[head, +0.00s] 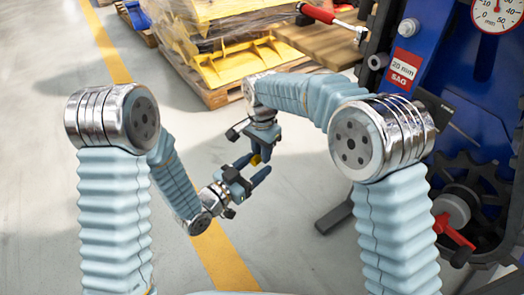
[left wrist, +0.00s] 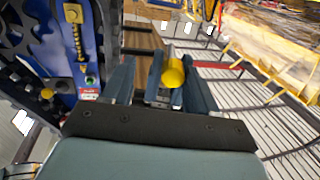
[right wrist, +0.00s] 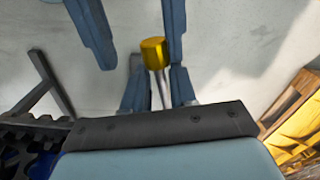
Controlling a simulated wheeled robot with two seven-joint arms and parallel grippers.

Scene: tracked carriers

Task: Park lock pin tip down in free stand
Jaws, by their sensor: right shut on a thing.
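The lock pin has a yellow head (right wrist: 153,52) and a thin silver shaft (right wrist: 163,90). My right gripper (right wrist: 158,88) is shut on the shaft, with the head sticking out past its fingertips. My left gripper (left wrist: 160,75) is open and faces it, its fingers on either side of the yellow head (left wrist: 173,72); I cannot tell whether they touch it. In the head view the two grippers meet over the floor, left (head: 253,166) below right (head: 260,142), with the yellow head (head: 256,159) between them. The pin's tip is hidden. I cannot make out a free stand.
A blue machine (head: 408,45) with a dial gauge (head: 497,14), dark sprocket and red handle (head: 454,232) stands at the right. A wooden board (head: 325,42) carries a red-handled tool (head: 318,13). A pallet (head: 225,92) with yellow parts is at the back. Floor at the left is clear.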

